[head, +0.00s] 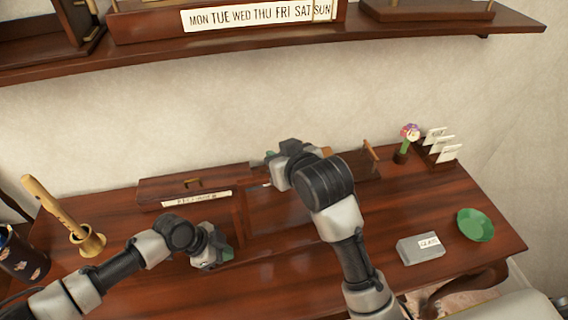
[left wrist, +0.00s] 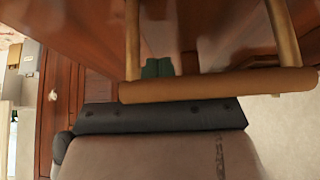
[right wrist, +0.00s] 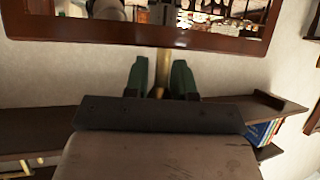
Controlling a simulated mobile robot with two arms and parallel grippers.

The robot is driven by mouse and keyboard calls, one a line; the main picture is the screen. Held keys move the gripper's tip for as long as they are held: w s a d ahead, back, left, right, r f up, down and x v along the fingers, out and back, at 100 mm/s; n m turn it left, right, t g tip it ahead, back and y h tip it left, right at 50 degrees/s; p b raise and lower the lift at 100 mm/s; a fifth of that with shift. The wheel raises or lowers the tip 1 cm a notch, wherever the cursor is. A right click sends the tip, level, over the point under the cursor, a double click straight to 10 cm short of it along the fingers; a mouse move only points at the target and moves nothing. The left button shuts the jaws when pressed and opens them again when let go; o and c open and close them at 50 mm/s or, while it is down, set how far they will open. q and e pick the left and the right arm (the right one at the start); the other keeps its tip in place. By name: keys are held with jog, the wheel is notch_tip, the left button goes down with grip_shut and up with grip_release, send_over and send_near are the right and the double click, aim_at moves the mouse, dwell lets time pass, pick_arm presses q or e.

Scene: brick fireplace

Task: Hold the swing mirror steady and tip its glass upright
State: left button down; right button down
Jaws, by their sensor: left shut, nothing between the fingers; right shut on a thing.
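In the right wrist view a framed mirror glass (right wrist: 225,12) with a dark red-wood rim fills the top and shows reflections. My right gripper (right wrist: 161,78) is shut on a thin brass-coloured post (right wrist: 161,68) below that rim. In the head view my right gripper (head: 273,168) is over the back middle of the desk, and its arm hides much behind it. My left gripper (head: 224,256) is shut and empty, low over the desk, left of the right arm. In the left wrist view its fingertips (left wrist: 157,67) show just beyond a tan bar (left wrist: 220,85) with two posts.
The desk also holds a labelled wooden box (head: 160,192), a grey block (head: 420,248), a green dish (head: 475,225), a flower in a small pot (head: 402,156) and a brass cup (head: 88,241). A wall shelf (head: 270,45) runs above. The desk's right front has some free room.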

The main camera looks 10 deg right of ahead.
pick_arm(q)
jog(key=shift+s+a+f, duration=0.1)
jog(key=shift+a+f, duration=0.3)
pick_arm(e)
jog(key=shift+w+d, duration=0.15)
jog(key=shift+d, duration=0.15)
jog(key=c, duration=1.1)
grip_release()
pick_arm(q)
jog(key=shift+d+r, duration=0.1)
jog(key=shift+d, duration=0.15)
pick_arm(e)
jog(key=shift+o, duration=0.8)
jog(key=shift+s+r, duration=0.1)
jog(key=shift+s, duration=0.2)
pick_arm(q)
jog(key=shift+r, duration=0.1)
pick_arm(e)
jog(key=v, duration=0.7)
jog(key=shift+d, duration=0.15)
pick_arm(q)
jog(key=shift+r, duration=0.1)
